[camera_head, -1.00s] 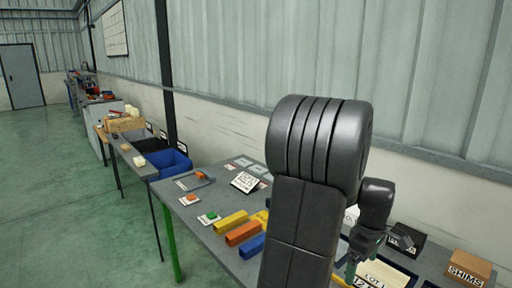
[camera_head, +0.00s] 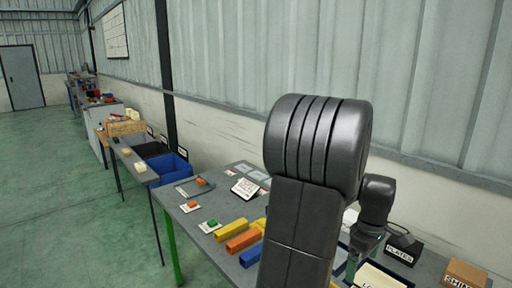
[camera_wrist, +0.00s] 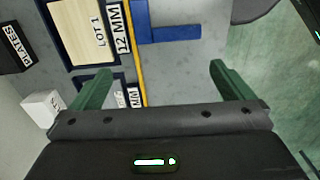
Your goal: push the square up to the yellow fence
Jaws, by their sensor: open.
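In the wrist view a blue L-shaped square (camera_wrist: 180,33) lies flat on the grey table at the top middle. Its short arm runs close along a thin yellow fence (camera_wrist: 136,72); I cannot tell whether they touch. Its long arm points right, away from the fence. My gripper (camera_wrist: 160,68) is open and empty, its two green fingers wide apart, with the square beyond the fingertips. The fence passes between the fingers, nearer the left one. In the head view my own arm hides the square, and most of my gripper is hidden too.
A pale LOT 1 panel (camera_wrist: 82,30) with a 12 MM label lies left of the fence. A white box (camera_wrist: 42,108) and a black PLATES box (camera_wrist: 14,48) stand further left. Colored blocks (camera_head: 243,240) lie at mid-table.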

